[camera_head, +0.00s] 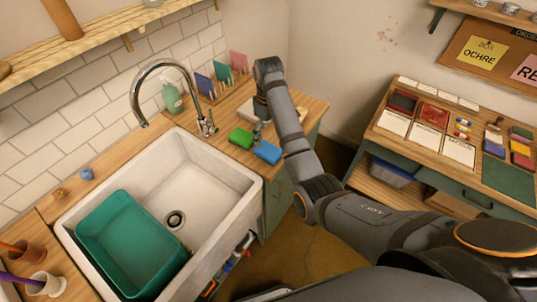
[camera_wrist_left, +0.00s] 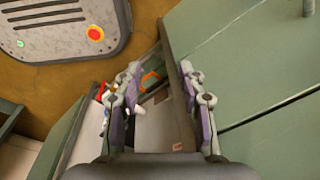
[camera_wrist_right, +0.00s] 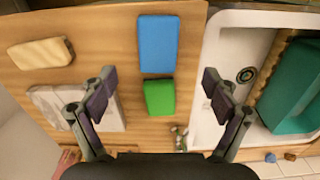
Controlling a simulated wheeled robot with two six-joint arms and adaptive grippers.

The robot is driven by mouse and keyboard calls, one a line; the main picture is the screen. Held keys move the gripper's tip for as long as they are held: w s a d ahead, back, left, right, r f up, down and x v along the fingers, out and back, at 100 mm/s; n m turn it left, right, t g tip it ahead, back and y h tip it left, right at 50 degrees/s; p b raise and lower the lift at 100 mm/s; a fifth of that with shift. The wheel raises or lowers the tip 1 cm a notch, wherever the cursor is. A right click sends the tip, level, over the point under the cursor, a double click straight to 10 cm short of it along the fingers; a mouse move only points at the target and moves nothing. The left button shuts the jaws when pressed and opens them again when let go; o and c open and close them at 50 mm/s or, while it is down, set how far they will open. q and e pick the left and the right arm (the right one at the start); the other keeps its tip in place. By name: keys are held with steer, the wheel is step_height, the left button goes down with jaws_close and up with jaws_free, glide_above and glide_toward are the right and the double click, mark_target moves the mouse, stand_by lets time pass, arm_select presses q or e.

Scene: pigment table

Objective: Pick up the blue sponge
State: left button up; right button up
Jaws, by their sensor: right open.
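The blue sponge (camera_head: 267,152) lies flat on the wooden counter to the right of the sink, close to its front end. A green sponge (camera_head: 241,138) lies just beside it. In the right wrist view the blue sponge (camera_wrist_right: 158,43) is beyond the fingertips, and the green sponge (camera_wrist_right: 159,97) is between the open fingers. My right gripper (camera_head: 259,128) hangs over the counter behind the sponges, open and empty, partly hidden by its own arm. My left gripper (camera_wrist_left: 160,90) is open with nothing held, and it shows only in its own wrist view.
The white sink (camera_head: 215,165) holds a teal tub (camera_head: 125,240). A cream block (camera_wrist_right: 40,53) and a pale slab (camera_wrist_right: 75,105) lie left of the sponges in the right wrist view. The faucet (camera_head: 138,100), soap bottle (camera_head: 172,97) and card rack (camera_head: 222,85) stand behind.

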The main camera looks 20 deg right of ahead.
steer(key=b, duration=0.3)
glide_above(268, 150)
step_height(268, 150, down, 5)
steer(key=shift+r, duration=0.2)
step_height(268, 150, down, 2)
steer(key=b, duration=0.2)
steer(key=shift+d+f+b, duration=0.1)
steer(key=shift+f+b, duration=0.05)
steer(key=shift+b, duration=0.15)
step_height(268, 150, down, 2)
steer(key=shift+w+f+p, duration=0.15)
steer(key=shift+f+p, duration=0.05)
steer(key=shift+p, duration=0.2)
steer(key=shift+c, duration=0.6)
arm_select(q)
step_height(268, 150, down, 6)
arm_select(e)
steer(key=c, duration=0.7)
